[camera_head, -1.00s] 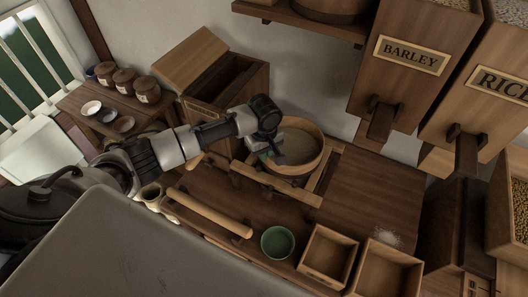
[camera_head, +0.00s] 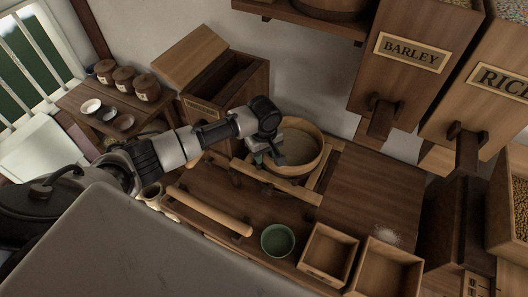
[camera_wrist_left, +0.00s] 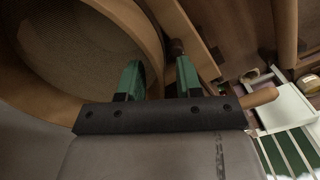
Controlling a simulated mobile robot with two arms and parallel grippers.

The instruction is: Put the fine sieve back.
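The fine sieve (camera_head: 318,160), a round wooden hoop with a mesh floor, rests on a wooden rail frame (camera_head: 328,178) on the bench. My left gripper (camera_head: 260,157) is at the sieve's left side in the head view. In the left wrist view, its two green fingers (camera_wrist_left: 160,80) are apart, with the sieve's curved wall (camera_wrist_left: 150,38) between or just beyond them. A gap shows beside the right finger, and no firm contact is visible. The hand hides part of the near left rim. My right gripper is in neither view.
A rolling-pin-like bar (camera_head: 210,212), a green bowl (camera_head: 278,240) and two open wooden boxes (camera_head: 327,255) lie along the front. An open chest (camera_head: 222,85) stands behind. A shelf (camera_head: 300,22) and the barley bin (camera_head: 400,70) overhang. The bench's right part (camera_head: 370,195) is mostly clear.

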